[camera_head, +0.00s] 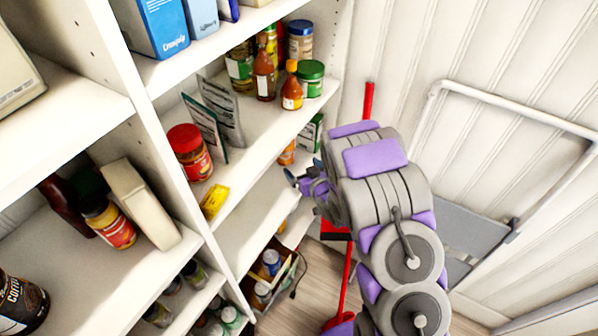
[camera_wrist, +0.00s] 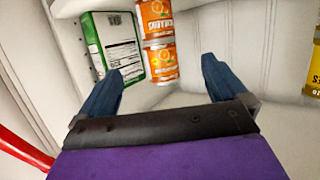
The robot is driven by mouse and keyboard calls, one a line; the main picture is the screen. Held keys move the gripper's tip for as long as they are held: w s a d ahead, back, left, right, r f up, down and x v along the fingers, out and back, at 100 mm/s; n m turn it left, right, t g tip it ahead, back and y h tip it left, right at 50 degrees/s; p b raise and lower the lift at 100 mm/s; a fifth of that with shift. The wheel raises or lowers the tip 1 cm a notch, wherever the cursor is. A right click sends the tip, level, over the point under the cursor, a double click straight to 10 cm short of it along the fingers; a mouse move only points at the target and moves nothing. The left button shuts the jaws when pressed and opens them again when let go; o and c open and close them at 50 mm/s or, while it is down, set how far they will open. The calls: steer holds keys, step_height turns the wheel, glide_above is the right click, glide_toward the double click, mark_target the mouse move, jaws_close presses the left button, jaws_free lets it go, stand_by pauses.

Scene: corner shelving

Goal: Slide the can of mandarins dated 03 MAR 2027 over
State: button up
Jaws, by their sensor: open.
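Two orange cans of mandarins stand stacked at the back of a white shelf in the wrist view, an upper can (camera_wrist: 157,18) and a lower can (camera_wrist: 159,62). The dates on them cannot be read. In the head view an orange can (camera_head: 287,153) shows partly, beyond the shelf edge. My gripper (camera_wrist: 157,82) is open and empty, its two dark blue fingers spread toward the cans and apart from them. In the head view my gripper (camera_head: 296,181) is at the shelf opening, small and partly hidden by my arm.
A green and white box (camera_wrist: 115,48) stands just left of the cans in the wrist view. A yellow can (camera_wrist: 315,65) is at the right edge. The shelf right of the orange cans is clear. A red-handled broom (camera_head: 369,100) and a folded step ladder (camera_head: 470,225) stand near my arm.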

mark_target(286, 155)
steer(key=x, duration=0.3)
steer(key=b+x, duration=0.1)
steer(key=x, duration=0.6)
steer(key=shift+s+a, duration=0.15)
steer(key=shift+a, duration=0.25)
steer(key=w, duration=0.1)
steer(key=w+f+b, duration=0.1)
steer(key=w, duration=0.2)
steer(key=shift+w+d+f, duration=0.2)
steer(key=shift+w+d, duration=0.1)
steer(key=shift+w, duration=0.05)
steer(key=shift+w+a, duration=0.2)
steer(key=shift+w, duration=0.05)
steer(key=shift+w+a+f+b, duration=0.1)
steer(key=shift+a+b, duration=0.05)
steer(key=shift+a, duration=0.4)
steer(key=shift+w+a+f+b, duration=0.1)
steer(key=shift+a+f+b, duration=0.05)
steer(key=shift+a, duration=0.4)
steer(key=shift+d+r, duration=0.1)
steer(key=shift+d, duration=0.45)
steer(key=shift+c, duration=0.6)
steer(key=shift+d, duration=0.35)
steer(key=c, duration=0.3)
steer(key=shift+a, duration=0.65)
steer(key=c, duration=0.7)
steer(key=shift+d, duration=0.15)
steer(key=shift+c, duration=0.5)
